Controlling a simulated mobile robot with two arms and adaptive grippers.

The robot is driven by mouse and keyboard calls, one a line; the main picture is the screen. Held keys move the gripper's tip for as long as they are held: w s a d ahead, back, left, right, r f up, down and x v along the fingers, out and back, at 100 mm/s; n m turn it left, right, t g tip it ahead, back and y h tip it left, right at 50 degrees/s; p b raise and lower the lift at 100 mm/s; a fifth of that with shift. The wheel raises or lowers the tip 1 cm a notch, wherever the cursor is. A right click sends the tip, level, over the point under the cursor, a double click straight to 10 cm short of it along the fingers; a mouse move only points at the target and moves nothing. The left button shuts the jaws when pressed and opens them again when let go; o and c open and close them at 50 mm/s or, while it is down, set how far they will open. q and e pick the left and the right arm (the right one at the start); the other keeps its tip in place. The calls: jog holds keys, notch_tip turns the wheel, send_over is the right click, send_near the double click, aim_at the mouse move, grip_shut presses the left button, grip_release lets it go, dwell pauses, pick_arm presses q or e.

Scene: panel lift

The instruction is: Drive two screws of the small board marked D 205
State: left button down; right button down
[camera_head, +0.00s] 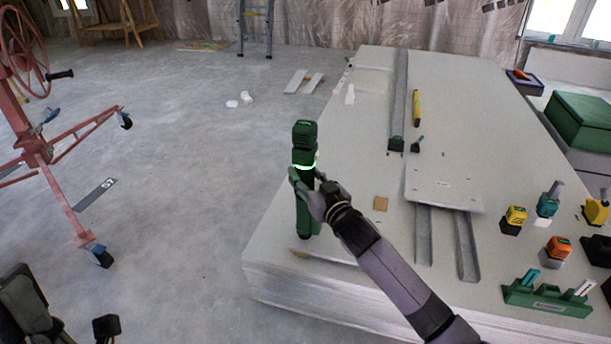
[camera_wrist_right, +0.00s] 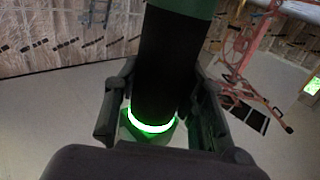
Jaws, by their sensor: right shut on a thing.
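My right gripper (camera_head: 309,182) is shut around the dark grip of a green and black screwdriver tool (camera_head: 304,135) with a lit green ring. The tool stands upright near the left edge of the panel stack. In the right wrist view, the fingers (camera_wrist_right: 160,105) flank the tool's black body (camera_wrist_right: 165,60). A small pale board (camera_head: 440,188) lies across two grey metal channels (camera_head: 467,245) on the stack, with a few small dark marks; no D 205 marking is legible. Dark parts at the lower left (camera_head: 25,305) may be my left gripper; its jaws cannot be made out.
The panel stack (camera_head: 340,130) fills the right. It carries a tan square (camera_head: 380,203), a yellow level (camera_head: 416,107), a green holder (camera_head: 545,300) and several colored tools, including an orange one (camera_head: 558,248). A red wheeled lift (camera_head: 35,150) stands left. Floor between is mostly clear.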

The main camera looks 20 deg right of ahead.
dwell(0.4)
jog(key=shift+f, duration=0.35)
dwell(0.4)
jog(key=shift+s+f, duration=0.1)
jog(key=shift+f, duration=0.7)
dwell(1.8)
